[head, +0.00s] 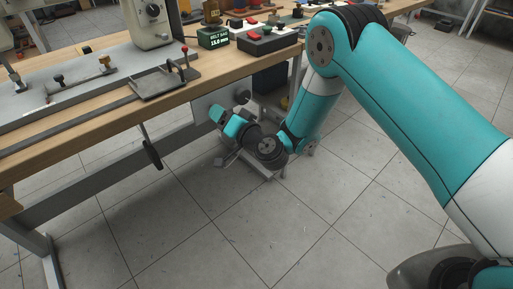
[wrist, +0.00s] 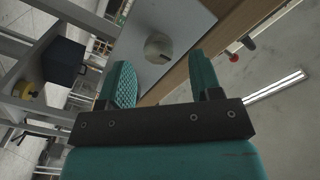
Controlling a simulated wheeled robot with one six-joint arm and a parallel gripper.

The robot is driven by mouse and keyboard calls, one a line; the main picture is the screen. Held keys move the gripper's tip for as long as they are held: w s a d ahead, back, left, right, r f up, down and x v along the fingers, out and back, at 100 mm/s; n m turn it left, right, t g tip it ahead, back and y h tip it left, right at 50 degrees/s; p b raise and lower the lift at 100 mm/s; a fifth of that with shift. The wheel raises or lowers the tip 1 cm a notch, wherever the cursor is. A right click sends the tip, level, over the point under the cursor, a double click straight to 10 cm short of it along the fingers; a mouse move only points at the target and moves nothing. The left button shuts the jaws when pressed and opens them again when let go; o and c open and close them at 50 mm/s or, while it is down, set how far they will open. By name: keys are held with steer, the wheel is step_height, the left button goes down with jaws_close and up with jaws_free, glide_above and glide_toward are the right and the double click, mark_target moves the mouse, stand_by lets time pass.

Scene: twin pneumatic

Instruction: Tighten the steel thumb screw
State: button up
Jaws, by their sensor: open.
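A round, pale steel knob (wrist: 158,48), apparently the thumb screw, stands on a grey panel (wrist: 185,18) in the wrist view. A dark slot or mark shows on its face. In the head view a small round knob (head: 242,97) shows on the light panel (head: 208,103) below the bench edge. My gripper (wrist: 160,62) is open, its two teal fingers spread to either side of the knob in the picture. The gap between the fingers is empty, and the knob appears beyond the fingertips. In the head view my gripper (head: 220,116) is below the bench, near the panel.
The wooden bench (head: 120,108) runs above my gripper, its edge close by. A rod with a dark paddle (head: 151,152) hangs below it. The tiled floor (head: 180,235) is clear.

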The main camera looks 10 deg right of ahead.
steer(key=b+v, duration=1.3)
steer(key=b, duration=0.5)
steer(key=shift+s+d, duration=0.25)
steer(key=shift+s, duration=0.1)
